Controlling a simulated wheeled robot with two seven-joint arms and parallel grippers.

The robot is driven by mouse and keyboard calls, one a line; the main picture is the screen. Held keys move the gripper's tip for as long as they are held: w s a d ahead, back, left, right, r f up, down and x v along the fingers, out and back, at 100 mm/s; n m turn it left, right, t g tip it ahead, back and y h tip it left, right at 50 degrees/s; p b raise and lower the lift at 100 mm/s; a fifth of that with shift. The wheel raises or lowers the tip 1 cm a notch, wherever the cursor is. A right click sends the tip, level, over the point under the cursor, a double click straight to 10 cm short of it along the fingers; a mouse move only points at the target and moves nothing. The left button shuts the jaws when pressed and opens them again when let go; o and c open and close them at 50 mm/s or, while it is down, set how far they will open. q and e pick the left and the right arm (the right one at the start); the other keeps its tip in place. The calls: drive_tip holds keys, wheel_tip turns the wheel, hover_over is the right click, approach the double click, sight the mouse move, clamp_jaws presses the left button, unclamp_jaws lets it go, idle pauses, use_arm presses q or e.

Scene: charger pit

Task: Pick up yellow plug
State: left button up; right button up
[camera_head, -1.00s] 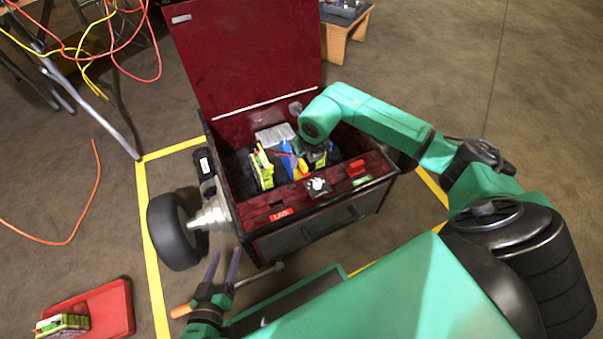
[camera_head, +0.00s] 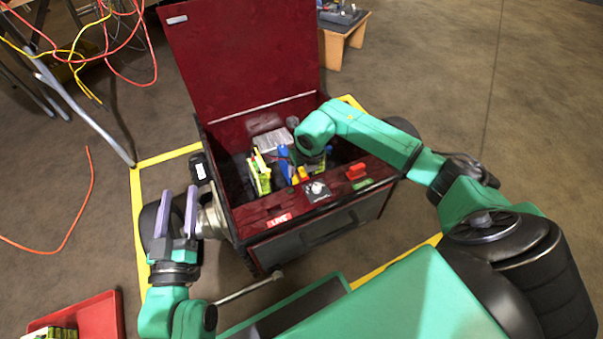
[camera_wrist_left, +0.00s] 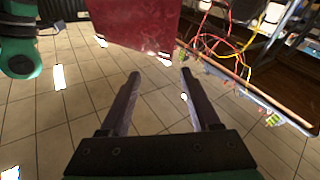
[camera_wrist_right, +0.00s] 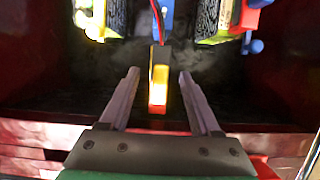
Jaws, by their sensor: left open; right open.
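The yellow plug (camera_wrist_right: 159,90), with a red-orange end and a red cable above it, is inside the dark red cart's bin. In the right wrist view it shows between the fingers of my right gripper (camera_wrist_right: 158,74), which is open with gaps on both sides. In the head view the yellow piece (camera_head: 301,174) is partly covered by my right wrist, and the right fingertips are hard to make out. My left gripper (camera_head: 179,190) is open and empty, left of the cart near its wheel. The left wrist view shows its spread fingers (camera_wrist_left: 160,74) with only floor between them.
The dark red cart (camera_head: 245,60) stands with its lid raised. Yellow-green packs (camera_head: 259,172) and a blue item (camera_head: 285,165) sit in the bin. A red tray (camera_head: 95,318) lies at lower left. Cables (camera_head: 85,55) hang at upper left. Open floor (camera_head: 480,80) lies right.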

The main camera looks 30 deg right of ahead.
clamp_jaws()
use_arm(q)
drive_tip(key=shift+f, duration=0.1)
use_arm(e)
drive_tip(key=shift+r, duration=0.2)
wheel_tip(320, 180, up, 3)
drive_tip(key=shift+f+p, duration=0.15)
drive_tip(key=shift+p, duration=0.5)
use_arm(q)
drive_tip(key=s+f+g+y+p, duration=0.1)
drive_tip(key=s+f+g, duration=0.2)
drive_tip(key=s+f, duration=0.4)
drive_tip(key=s+f+g, duration=0.3)
drive_tip(key=s+f, duration=0.2)
drive_tip(key=f, duration=0.4)
use_arm(e)
wheel_tip(320, 180, up, 3)
drive_tip(key=shift+r, duration=0.1)
use_arm(q)
wheel_tip(320, 180, up, 6)
drive_tip(key=w+g+p, duration=0.1)
drive_tip(key=p, duration=0.4)
drive_tip(key=shift+d, duration=0.45)
use_arm(e)
wheel_tip(320, 180, up, 14)
